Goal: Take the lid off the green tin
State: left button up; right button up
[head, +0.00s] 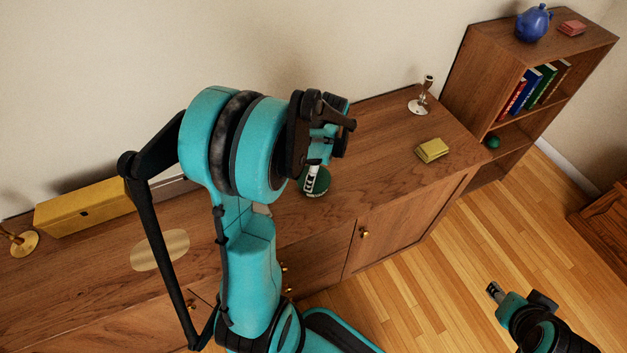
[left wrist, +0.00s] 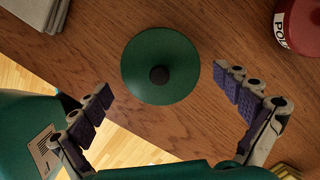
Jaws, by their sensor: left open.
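The green tin (head: 322,182) stands on the wooden sideboard, partly hidden by my left gripper (head: 314,176) in the head view. In the left wrist view its round green lid (left wrist: 138,62) shows from above, with a dark knob (left wrist: 159,75) at the middle. The lid is on the tin. My left gripper (left wrist: 163,86) is open and empty, its two fingers apart on either side of the lid's near edge. The height between fingers and lid is hard to judge. My right gripper (head: 494,290) is at lower right, away from the sideboard; its jaws are unclear.
A red tin (left wrist: 299,24) with a partly visible label stands close by on the right in the left wrist view. The sideboard (head: 390,165) also holds a yellow stack (head: 432,150), a silver candlestick (head: 421,97), a yellow box (head: 85,207) and a round mat (head: 160,250).

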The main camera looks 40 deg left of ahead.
pick_arm(q)
jog(key=shift+f, duration=0.7)
jog(key=shift+r, duration=0.1)
jog(key=c, duration=1.2)
jog(key=shift+s, duration=0.15)
jog(key=shift+c, duration=0.4)
pick_arm(e)
jog(key=shift+s+d+f, duration=0.1)
jog(key=shift+f, duration=0.15)
